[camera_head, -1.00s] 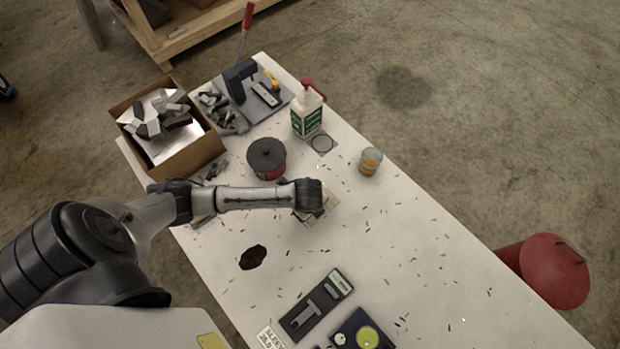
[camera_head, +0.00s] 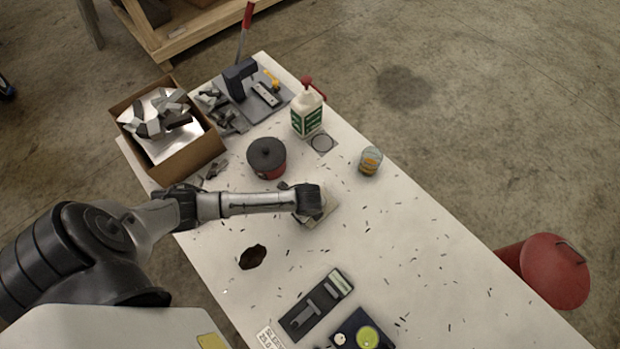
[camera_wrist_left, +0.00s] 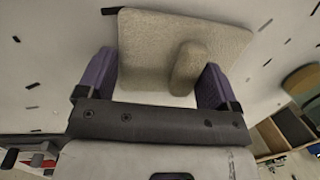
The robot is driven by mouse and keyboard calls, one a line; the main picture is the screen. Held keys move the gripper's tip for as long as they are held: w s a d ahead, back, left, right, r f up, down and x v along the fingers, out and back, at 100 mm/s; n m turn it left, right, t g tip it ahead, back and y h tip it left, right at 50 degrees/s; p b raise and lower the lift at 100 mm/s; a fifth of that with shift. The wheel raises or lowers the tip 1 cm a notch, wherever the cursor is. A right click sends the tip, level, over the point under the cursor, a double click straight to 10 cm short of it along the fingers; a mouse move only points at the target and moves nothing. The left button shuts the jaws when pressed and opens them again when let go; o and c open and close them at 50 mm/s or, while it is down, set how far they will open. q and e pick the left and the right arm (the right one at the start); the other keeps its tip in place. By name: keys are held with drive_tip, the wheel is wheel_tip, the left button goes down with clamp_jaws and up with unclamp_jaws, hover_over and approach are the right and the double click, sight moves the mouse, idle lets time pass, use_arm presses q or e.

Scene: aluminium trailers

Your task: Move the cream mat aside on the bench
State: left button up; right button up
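The cream mat (camera_head: 329,206) lies on the white bench, mostly covered by my left arm's end in the head view. In the left wrist view the mat (camera_wrist_left: 155,45) is a beige, rough-textured sheet with a raised, rounded ridge (camera_wrist_left: 188,67) of the same colour. My left gripper (camera_wrist_left: 154,70) is over the mat, its two purple-sided fingers spread wide with the ridge between them, nearer the right one. Whether the fingers touch the mat cannot be told. In the head view the left fingertips are hidden beneath the wrist. My right gripper is not in view.
A black-lidded red pot (camera_head: 267,158) stands just behind the mat. A jar (camera_head: 370,161), a green-labelled bottle (camera_head: 307,113) and a cardboard box (camera_head: 190,157) of metal pieces stand farther back. The bench right of the mat holds only scattered shavings.

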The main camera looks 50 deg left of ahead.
use_arm(q)
drive_tip(key=shift+o, duration=1.1)
wheel_tip(320, 180, up, 12)
drive_tip(key=s+d+p, duration=0.1)
drive_tip(key=s, duration=0.1)
drive_tip(key=s+d+r+n+t+h, duration=0.1)
drive_tip(key=s+d+r+n+h, duration=0.1)
drive_tip(key=s+d+n, duration=0.4)
drive_tip(key=s+a+r+n+t, duration=0.1)
drive_tip(key=s+a+r+n, duration=0.2)
drive_tip(key=s+n, duration=0.6)
drive_tip(key=shift+n+y, duration=0.3)
drive_tip(key=shift+n, duration=0.2)
